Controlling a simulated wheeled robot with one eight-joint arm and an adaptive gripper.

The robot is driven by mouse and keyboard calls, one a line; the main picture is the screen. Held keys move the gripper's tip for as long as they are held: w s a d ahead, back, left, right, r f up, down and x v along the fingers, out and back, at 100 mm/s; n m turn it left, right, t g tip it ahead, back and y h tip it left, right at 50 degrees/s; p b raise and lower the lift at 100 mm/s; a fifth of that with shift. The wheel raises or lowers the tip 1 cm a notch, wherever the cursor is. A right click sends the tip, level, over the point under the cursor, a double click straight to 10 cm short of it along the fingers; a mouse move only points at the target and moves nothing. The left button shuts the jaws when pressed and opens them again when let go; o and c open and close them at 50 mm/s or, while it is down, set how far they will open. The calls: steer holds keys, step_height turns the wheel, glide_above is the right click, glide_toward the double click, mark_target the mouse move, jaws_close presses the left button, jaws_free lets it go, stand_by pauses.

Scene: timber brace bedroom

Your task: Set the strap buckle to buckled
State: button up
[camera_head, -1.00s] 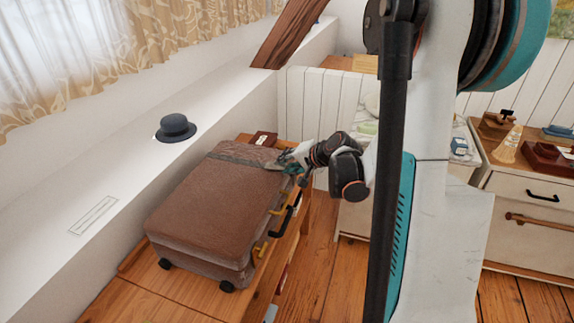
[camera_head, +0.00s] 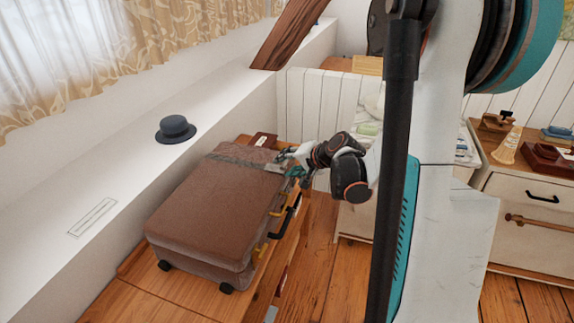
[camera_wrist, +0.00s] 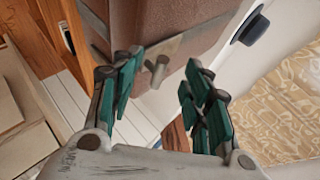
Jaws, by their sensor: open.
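A brown suitcase (camera_head: 205,215) lies flat on a wooden bench. A grey strap (camera_head: 238,158) crosses its far end, and the strap also shows in the wrist view (camera_wrist: 196,40). In the wrist view a small metal piece, which looks like the buckle (camera_wrist: 157,72), stands out from the strap at the suitcase's edge. I cannot tell its setting. My gripper (camera_head: 287,165) is at the suitcase's far right edge, by the strap. In the wrist view my gripper (camera_wrist: 163,92) is open, its teal fingers on either side of the metal piece, with no visible contact.
The suitcase's black handle (camera_head: 284,222) and yellow latches (camera_head: 262,247) are on its right side. A dark hat (camera_head: 176,129) rests on the white ledge at left. A drawer cabinet (camera_head: 525,213) stands at right.

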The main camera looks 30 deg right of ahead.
steer(key=a+v, duration=0.1)
steer(key=v, duration=0.6)
steer(key=shift+d, duration=0.45)
